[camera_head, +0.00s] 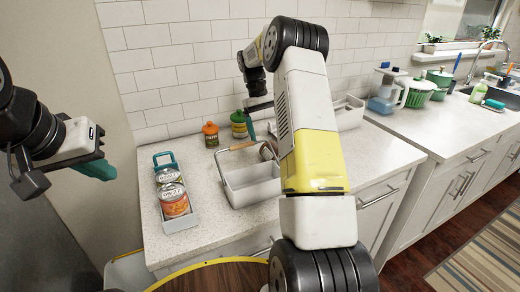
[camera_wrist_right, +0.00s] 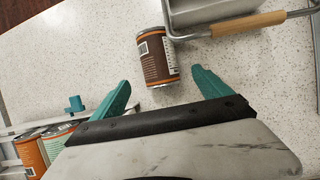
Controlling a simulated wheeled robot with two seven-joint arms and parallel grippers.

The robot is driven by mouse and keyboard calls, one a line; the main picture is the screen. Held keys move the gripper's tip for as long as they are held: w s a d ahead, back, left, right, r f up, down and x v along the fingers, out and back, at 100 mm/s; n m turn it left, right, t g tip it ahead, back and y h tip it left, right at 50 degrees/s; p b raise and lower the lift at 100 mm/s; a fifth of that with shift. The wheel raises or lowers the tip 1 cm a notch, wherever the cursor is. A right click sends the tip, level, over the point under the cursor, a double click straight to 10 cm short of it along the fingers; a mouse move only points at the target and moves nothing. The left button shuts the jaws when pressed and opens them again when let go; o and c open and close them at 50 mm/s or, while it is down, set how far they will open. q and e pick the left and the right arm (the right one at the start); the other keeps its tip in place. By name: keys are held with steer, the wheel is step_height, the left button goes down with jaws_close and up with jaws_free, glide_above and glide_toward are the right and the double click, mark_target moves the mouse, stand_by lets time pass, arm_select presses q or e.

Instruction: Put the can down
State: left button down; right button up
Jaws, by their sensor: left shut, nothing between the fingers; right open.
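A brown can (camera_wrist_right: 158,57) with an orange band and a barcode is on the counter in the right wrist view, beside the handled basket (camera_wrist_right: 205,10). My right gripper (camera_wrist_right: 160,88) is open, its teal fingers apart, with the can just ahead of the gap between them. The can appears free of both fingers. In the head view my right arm hides most of that area. A round brown top (camera_head: 267,151) at the basket's back right may be this can. My left gripper (camera_head: 102,169) is shut and empty, in the air left of the counter.
A caddy (camera_head: 181,224) with two cans stands at the counter's left. The handled basket (camera_head: 245,186) is in the middle. Orange-topped (camera_head: 211,136) and green (camera_head: 239,126) containers stand behind it. A white tray (camera_head: 349,118) is right of my arm. A round wooden surface (camera_head: 215,276) is below.

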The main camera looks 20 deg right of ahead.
steer(key=x, duration=0.8)
steer(key=shift+w+f, duration=0.1)
steer(key=shift+f, duration=0.05)
steer(key=c, duration=1.8)
jaws_close()
steer(key=shift+r, duration=0.2)
